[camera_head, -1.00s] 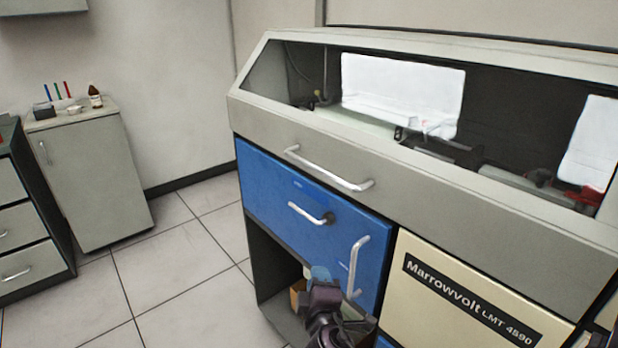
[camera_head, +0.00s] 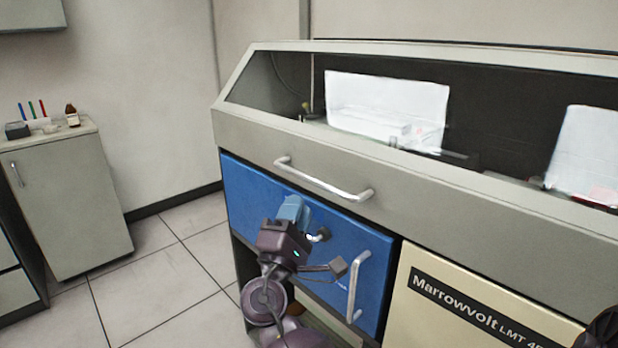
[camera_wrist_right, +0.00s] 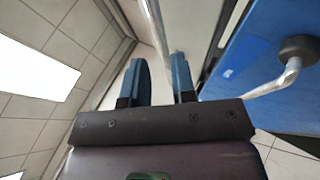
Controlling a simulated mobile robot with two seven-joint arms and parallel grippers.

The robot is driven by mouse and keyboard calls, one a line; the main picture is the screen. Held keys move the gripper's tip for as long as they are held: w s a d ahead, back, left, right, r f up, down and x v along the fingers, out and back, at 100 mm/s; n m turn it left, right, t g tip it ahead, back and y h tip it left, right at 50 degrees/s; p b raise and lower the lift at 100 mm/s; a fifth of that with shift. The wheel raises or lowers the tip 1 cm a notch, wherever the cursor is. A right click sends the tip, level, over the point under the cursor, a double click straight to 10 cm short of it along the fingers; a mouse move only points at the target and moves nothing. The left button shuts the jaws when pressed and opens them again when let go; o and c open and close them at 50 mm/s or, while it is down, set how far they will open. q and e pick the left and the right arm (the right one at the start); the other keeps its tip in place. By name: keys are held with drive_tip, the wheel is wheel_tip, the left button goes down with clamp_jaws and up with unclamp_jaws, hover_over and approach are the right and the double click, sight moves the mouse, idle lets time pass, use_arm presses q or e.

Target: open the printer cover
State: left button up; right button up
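The printer cover (camera_head: 420,195) is the grey slanted front with a long clear window, and it looks shut. A long silver handle (camera_head: 322,182) runs along its lower front; the handle also shows in the right wrist view (camera_wrist_right: 154,22). My right gripper (camera_head: 292,208) is just below this handle, in front of the blue panel, and hides part of it. In the right wrist view its two blue fingers (camera_wrist_right: 160,82) stand apart with nothing between them. The handle lies ahead of the gap, apart from the fingers as far as I can tell.
A grey cabinet (camera_head: 75,200) stands left; the floor (camera_head: 170,270) between is clear.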

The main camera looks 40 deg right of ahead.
sight(308, 178)
drive_tip(key=p+x, duration=0.1)
drive_tip(key=x, duration=0.6)
drive_tip(key=shift+w+d+r, duration=0.1)
drive_tip(key=shift+d+r, duration=0.05)
drive_tip(key=shift+d, duration=0.05)
drive_tip(key=shift+c, duration=0.4)
clamp_jaws()
